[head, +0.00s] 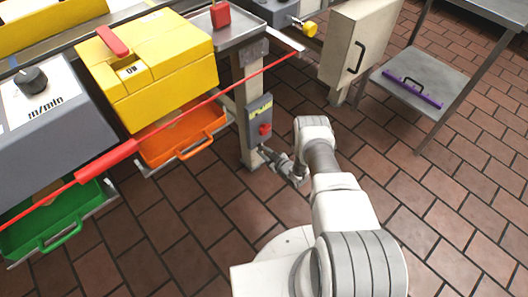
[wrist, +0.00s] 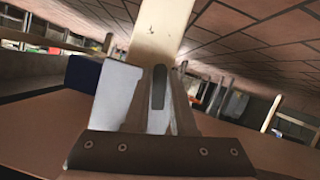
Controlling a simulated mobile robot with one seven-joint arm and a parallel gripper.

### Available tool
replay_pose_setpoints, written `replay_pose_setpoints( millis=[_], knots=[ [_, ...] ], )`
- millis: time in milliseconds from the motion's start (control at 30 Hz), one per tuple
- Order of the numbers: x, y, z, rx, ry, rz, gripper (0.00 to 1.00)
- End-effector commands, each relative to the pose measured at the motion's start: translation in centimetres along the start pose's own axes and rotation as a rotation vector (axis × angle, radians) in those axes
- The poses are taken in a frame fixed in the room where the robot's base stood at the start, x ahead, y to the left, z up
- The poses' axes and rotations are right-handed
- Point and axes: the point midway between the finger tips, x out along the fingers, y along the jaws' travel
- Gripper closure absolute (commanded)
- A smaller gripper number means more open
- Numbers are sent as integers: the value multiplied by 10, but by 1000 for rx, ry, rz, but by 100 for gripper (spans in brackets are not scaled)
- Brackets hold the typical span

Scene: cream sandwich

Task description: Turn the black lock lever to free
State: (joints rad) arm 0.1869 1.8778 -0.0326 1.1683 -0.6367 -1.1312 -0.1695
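My gripper (head: 284,166) is low beside the cream post (head: 250,83), below the grey switch box (head: 260,118) with its red knob (head: 264,130). In the wrist view, the fingers of my gripper (wrist: 160,85) point at the cream post (wrist: 160,28). A dark, narrow upright shape (wrist: 158,88) shows between the fingers. I cannot tell whether it is the black lock lever or a part of the gripper. I cannot make out the lever for certain in the head view. Whether the fingers are open or shut on something is unclear.
A red bar (head: 190,105) runs across in front of the yellow machine (head: 150,65), with orange (head: 185,135) and green (head: 55,225) trays below. A cream cabinet (head: 345,45) and a steel table (head: 425,85) stand right. Tiled floor (head: 460,200) is clear at right.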

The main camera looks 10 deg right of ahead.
Motion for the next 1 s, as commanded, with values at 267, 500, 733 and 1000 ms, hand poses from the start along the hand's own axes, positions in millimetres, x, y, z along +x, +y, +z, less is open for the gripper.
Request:
replay_pose_setpoints(
  millis=[267,500,733,1000],
  knots=[
    [0,0,0,-1,0,0,48],
    [-4,0,-1,0,-1,0,48],
    [-44,2,-3,1,-5,1,48],
    [-111,2,-3,2,-4,1,48]
  ],
)
